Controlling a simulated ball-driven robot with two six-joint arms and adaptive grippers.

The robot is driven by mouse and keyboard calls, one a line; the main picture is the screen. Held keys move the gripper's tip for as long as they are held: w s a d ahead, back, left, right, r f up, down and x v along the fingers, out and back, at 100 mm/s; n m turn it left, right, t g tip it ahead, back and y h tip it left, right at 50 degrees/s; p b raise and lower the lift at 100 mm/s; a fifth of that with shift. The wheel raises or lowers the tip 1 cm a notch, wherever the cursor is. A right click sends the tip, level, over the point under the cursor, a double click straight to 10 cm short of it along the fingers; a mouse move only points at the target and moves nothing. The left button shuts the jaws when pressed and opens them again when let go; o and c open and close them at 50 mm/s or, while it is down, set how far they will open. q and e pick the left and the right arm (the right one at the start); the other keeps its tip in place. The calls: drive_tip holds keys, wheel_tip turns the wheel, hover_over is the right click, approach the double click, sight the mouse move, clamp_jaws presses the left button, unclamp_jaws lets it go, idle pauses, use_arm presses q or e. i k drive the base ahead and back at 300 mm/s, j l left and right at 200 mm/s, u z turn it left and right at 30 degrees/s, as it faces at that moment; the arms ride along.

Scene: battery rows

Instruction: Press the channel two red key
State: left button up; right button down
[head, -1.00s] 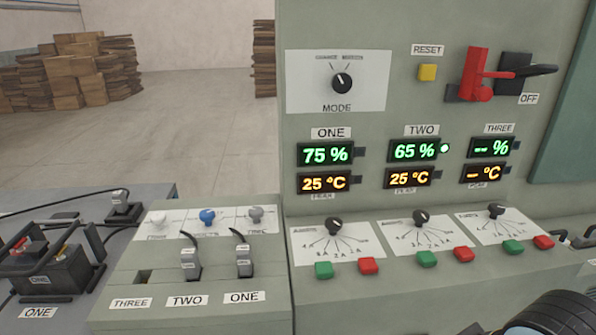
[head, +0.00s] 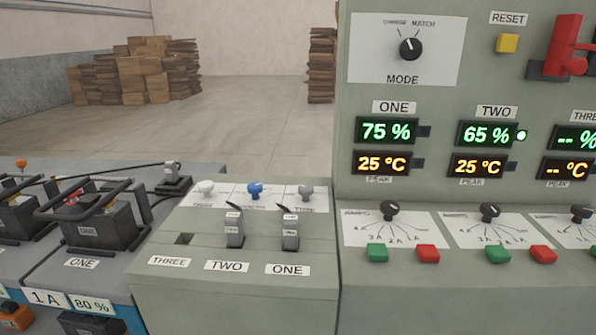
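The channel two red key (head: 543,254) is on the sloped panel at the right, beside the channel two green key (head: 498,254) and below the channel two dial (head: 489,212). Above it, the channel TWO display (head: 487,134) reads 65 % in green, with a lit green lamp (head: 521,135) beside it. The display under it (head: 478,166) reads 25 °C in amber. The channel one red key (head: 428,253) and green key (head: 377,253) lie to the left. Neither of my grippers is in view.
A MODE knob (head: 410,49), a yellow RESET button (head: 507,43) and a red lever (head: 566,45) are higher on the cabinet. Plugs (head: 234,231) stand in the sockets marked TWO and ONE. Batteries (head: 95,222) with handles sit at the left.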

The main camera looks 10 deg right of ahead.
sight(541, 253)
drive_tip(key=z, duration=1.25)
